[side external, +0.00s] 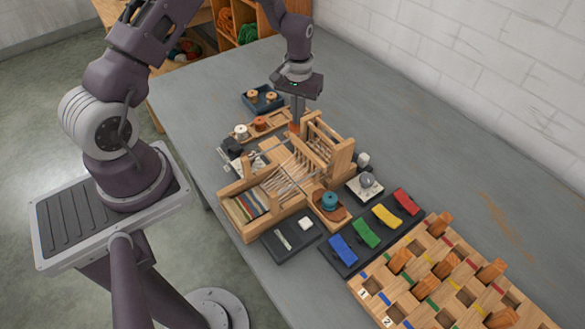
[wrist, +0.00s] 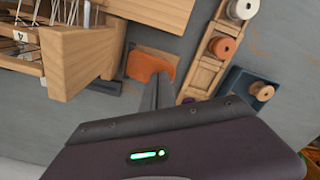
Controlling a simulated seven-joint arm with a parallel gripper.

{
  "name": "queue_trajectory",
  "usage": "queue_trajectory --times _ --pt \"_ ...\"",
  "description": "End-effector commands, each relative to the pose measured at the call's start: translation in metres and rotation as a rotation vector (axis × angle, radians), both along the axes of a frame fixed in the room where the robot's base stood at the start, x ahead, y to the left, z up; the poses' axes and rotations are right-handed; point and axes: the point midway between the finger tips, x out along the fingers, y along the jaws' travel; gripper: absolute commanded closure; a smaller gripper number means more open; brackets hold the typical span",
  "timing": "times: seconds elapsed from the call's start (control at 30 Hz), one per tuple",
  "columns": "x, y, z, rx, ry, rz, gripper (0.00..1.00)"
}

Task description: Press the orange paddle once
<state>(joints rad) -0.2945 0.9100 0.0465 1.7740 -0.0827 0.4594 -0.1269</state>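The orange paddle (wrist: 148,64) is a flat, rounded piece beside the wooden loom frame (wrist: 95,55) in the wrist view. In the side view only a bit of the orange paddle (side external: 294,128) shows, at the loom's far end. My gripper (side external: 297,121) points down right over the paddle, with its fingers together and nothing seen between them. In the wrist view the fingers (wrist: 156,84) overlap the paddle's lower edge. I cannot tell whether the fingertips touch it or whether it is pushed down.
The loom (side external: 255,205) stands close beside my gripper. A wooden tray with spools (side external: 242,131) and a blue tray (side external: 275,103) lie near. Blue, green, yellow and red pieces (side external: 366,232) and a wooden peg board (side external: 440,280) are at the front right. The table behind is clear.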

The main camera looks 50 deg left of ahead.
Motion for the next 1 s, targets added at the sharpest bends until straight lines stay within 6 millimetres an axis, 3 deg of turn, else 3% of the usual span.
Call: queue_trajectory --times 0.73,1.0 --pt "0.0 0.0 -0.017 0.0 0.0 0.0 1.0" --pt "0.0 0.0 0.004 0.001 -0.002 0.0 1.0"
